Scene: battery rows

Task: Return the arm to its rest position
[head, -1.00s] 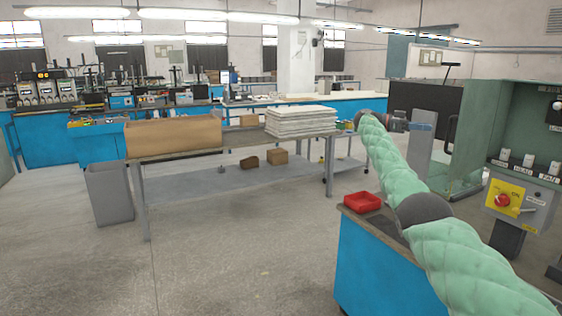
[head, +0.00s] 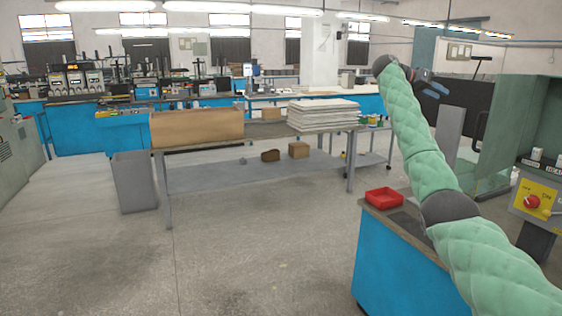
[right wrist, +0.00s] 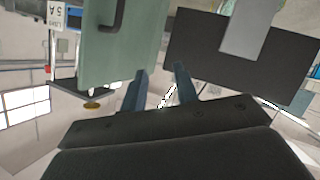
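My right arm, in a green quilted sleeve, comes in from the lower right of the head view and reaches up and forward. My right gripper (head: 434,88) is at its far end, raised in the air in front of a dark panel. In the right wrist view the two fingers of the gripper (right wrist: 161,70) stand apart with nothing between them. The right gripper is open and empty. My left arm and left gripper are not in view.
A blue cabinet (head: 385,262) with a red tray (head: 383,197) on top stands below my right arm. A green machine enclosure (head: 512,125) is at right. A workbench with a paper stack (head: 322,113) and a grey bin (head: 134,182) are at left. The floor between is clear.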

